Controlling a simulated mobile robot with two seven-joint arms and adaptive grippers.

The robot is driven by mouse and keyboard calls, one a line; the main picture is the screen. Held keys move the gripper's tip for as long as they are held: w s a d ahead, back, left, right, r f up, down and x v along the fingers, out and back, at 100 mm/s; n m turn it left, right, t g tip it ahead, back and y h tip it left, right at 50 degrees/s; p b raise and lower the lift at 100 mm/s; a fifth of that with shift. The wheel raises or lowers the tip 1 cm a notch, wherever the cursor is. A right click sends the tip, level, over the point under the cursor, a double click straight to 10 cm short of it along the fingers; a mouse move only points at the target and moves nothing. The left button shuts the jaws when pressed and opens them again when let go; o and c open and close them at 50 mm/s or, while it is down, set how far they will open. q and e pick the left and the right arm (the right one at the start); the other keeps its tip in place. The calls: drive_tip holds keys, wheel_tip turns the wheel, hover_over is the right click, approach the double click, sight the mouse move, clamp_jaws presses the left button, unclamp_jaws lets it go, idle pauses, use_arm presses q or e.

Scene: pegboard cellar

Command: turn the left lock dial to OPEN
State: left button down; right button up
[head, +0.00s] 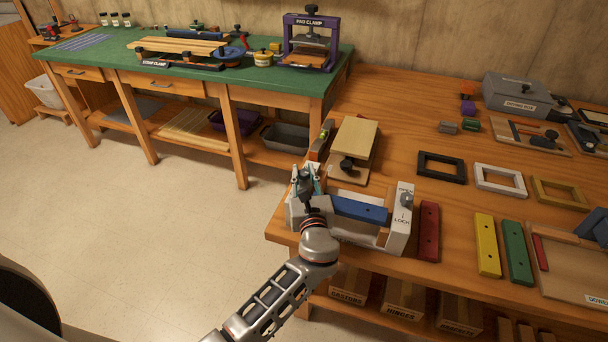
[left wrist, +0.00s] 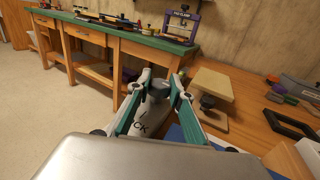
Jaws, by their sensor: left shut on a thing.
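The white fixture (head: 345,229) stands at the near left corner of the wooden bench, with a blue bar (head: 359,209) across it. My left gripper (head: 305,178) is over its left end block, fingers pointing down. In the left wrist view, the teal-padded fingers (left wrist: 157,96) are closed on the grey left lock dial (left wrist: 158,88). The end of a label, "CK", shows beside the dial; the rest is covered, so I cannot tell which way the dial points. The right lock dial (head: 407,200) sits on the right end block between OPEN and LOCK. My right gripper is out of view.
A wooden clamp block (head: 354,138) stands close behind the fixture. A red bar (head: 428,231) lies just right of it, then yellow (head: 487,244) and green (head: 517,252) bars. Frames lie farther back. Open floor is left of the bench.

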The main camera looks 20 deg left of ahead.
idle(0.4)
use_arm(q)
drive_tip(key=c, duration=1.8)
unclamp_jaws()
drive_tip(key=shift+v, duration=3.75)
